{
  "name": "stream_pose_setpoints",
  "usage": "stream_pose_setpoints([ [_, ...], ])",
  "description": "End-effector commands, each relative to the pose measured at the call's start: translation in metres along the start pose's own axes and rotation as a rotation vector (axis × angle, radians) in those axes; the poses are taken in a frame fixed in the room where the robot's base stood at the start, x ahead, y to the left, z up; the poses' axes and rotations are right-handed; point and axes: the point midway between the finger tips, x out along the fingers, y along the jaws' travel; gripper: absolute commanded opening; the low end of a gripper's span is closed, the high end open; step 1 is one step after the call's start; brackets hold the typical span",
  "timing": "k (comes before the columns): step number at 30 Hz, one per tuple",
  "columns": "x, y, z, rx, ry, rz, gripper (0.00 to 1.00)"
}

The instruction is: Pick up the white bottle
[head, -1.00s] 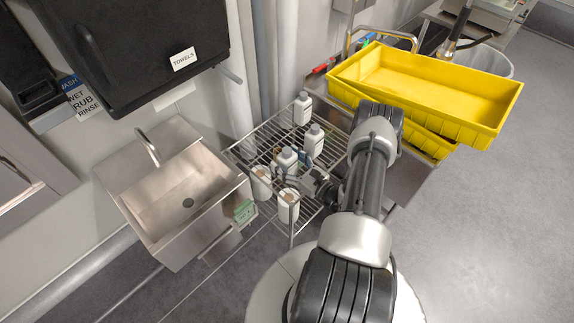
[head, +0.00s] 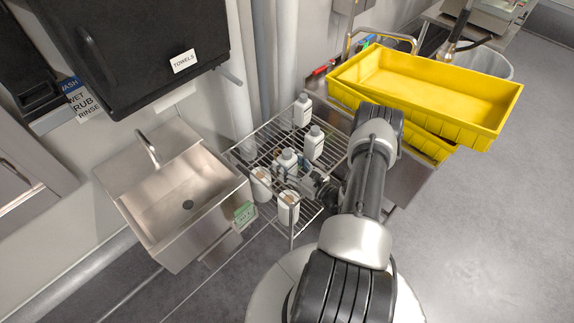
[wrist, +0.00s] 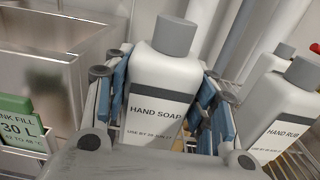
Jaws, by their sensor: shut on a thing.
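A white bottle (wrist: 165,85) with a grey cap, labelled HAND SOAP, stands upright between the blue finger pads of my gripper (wrist: 168,105) in the wrist view. The pads press on both its sides, and my gripper is shut on it. In the head view the same bottle (head: 288,160) is at the wire rack, among other white containers. My gripper (head: 305,172) reaches it from the right, partly hidden behind my arm. The bottle's base is hidden, so I cannot tell whether it touches the rack.
The wire rack (head: 262,144) also holds a bottle (head: 303,112) at the back and another (head: 314,145), labelled HAND RUB (wrist: 275,125). Two white containers (head: 261,184) (head: 288,207) are at its front. A steel sink (head: 165,200) is left; yellow trays (head: 430,85) are right.

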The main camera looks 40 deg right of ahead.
Motion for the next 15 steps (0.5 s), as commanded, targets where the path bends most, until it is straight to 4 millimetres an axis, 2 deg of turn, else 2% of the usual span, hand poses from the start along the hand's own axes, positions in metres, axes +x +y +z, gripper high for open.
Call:
stream_pose_setpoints([
  [8,0.000,-0.001,0.018,-0.001,-0.002,0.000,0.13],
  [11,0.000,-0.001,0.035,-0.002,-0.002,0.000,0.13],
  [15,0.001,-0.001,0.071,-0.003,-0.003,0.000,0.13],
])
